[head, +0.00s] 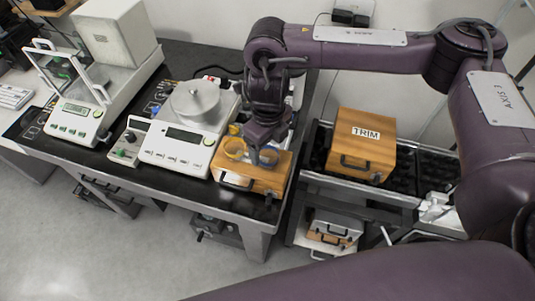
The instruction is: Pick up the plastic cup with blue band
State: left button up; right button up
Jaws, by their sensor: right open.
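A small clear cup with a bluish band (267,158) sits on top of a wooden box (236,178) at the right end of the dark table. My right gripper (258,149) points down over the box, and its fingers are at the cup, partly covering it. The jaws are open. The picture is too small to tell whether the fingers touch the cup or stand around it. A cup with a yellow band (235,148) stands just left of the gripper on the same box. My left gripper is not in view.
A weighing scale with a round metal pan (196,101) stands left of the box, and a glass-shielded balance (82,112) stands farther left. A wooden box marked TRIM (362,150) rests on the lower rack at right. Floor is clear in front.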

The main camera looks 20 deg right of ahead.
aim_at(268, 154)
notch_tip(268, 154, down, 2)
jog(key=shift+s+f, duration=0.1)
jog(key=shift+w+f, duration=0.2)
jog(key=shift+f, duration=0.4)
jog(key=shift+w+f, duration=0.2)
jog(key=shift+f, duration=0.55)
jog(key=shift+s, duration=0.15)
jog(key=c, duration=0.9)
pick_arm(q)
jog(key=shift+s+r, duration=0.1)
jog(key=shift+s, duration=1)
pick_arm(e)
jog(key=shift+r, duration=0.15)
jog(key=shift+c, duration=0.7)
